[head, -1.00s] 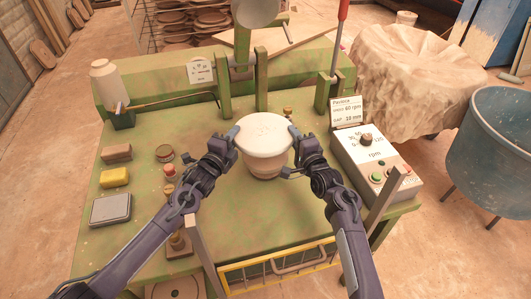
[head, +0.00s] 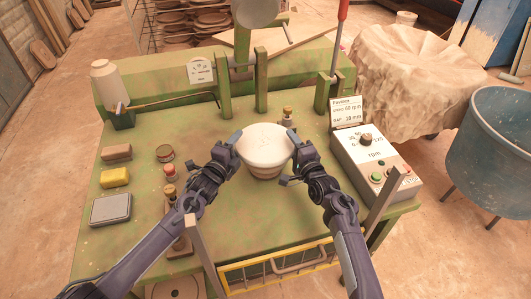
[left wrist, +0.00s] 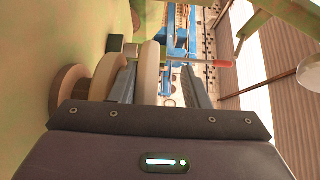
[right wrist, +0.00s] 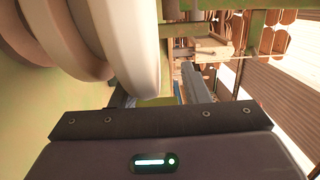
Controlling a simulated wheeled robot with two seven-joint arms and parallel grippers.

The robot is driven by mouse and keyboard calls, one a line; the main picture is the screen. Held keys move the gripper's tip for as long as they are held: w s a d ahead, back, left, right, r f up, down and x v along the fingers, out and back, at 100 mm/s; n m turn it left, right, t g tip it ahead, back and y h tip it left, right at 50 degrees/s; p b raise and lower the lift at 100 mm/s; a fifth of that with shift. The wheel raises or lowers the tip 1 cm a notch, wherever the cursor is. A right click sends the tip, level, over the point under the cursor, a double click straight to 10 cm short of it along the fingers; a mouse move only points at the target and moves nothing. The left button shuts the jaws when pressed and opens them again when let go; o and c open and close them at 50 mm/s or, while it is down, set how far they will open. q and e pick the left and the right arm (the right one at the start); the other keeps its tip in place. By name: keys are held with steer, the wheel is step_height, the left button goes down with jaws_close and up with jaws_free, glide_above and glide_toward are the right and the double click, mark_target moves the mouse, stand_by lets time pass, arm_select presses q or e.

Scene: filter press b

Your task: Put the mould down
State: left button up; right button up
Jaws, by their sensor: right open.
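The white mould (head: 265,140) is a round, stepped tub with a wide rim, upright on the green bench top (head: 235,225). My left gripper (head: 237,137) is at the left side of its rim, and my right gripper (head: 292,138) is at the right side. In the left wrist view the pale rim (left wrist: 149,70) lies between the left fingers, with a gap to one finger, so that gripper looks open. In the right wrist view the rim (right wrist: 143,45) is beside the open right fingers. The mould's underside is hidden.
A control box (head: 375,160) with dial and buttons stands at the right. A sponge (head: 115,177), brown block (head: 117,152) and grey box (head: 111,208) lie at the left. The green press posts (head: 261,78) rise behind.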

arm_select(q)
steer(key=shift+a, duration=0.1)
arm_select(e)
steer(key=shift+d, duration=0.1)
steer(key=shift+s+d+f, duration=0.1)
steer(key=shift+s+d, duration=0.15)
steer(key=shift+s, duration=0.35)
arm_select(q)
steer(key=v, duration=0.7)
steer(key=shift+s, duration=0.4)
arm_select(e)
steer(key=v, duration=0.6)
steer(key=shift+s, duration=0.4)
arm_select(q)
steer(key=shift+a, duration=0.1)
arm_select(e)
steer(key=shift+d, duration=0.15)
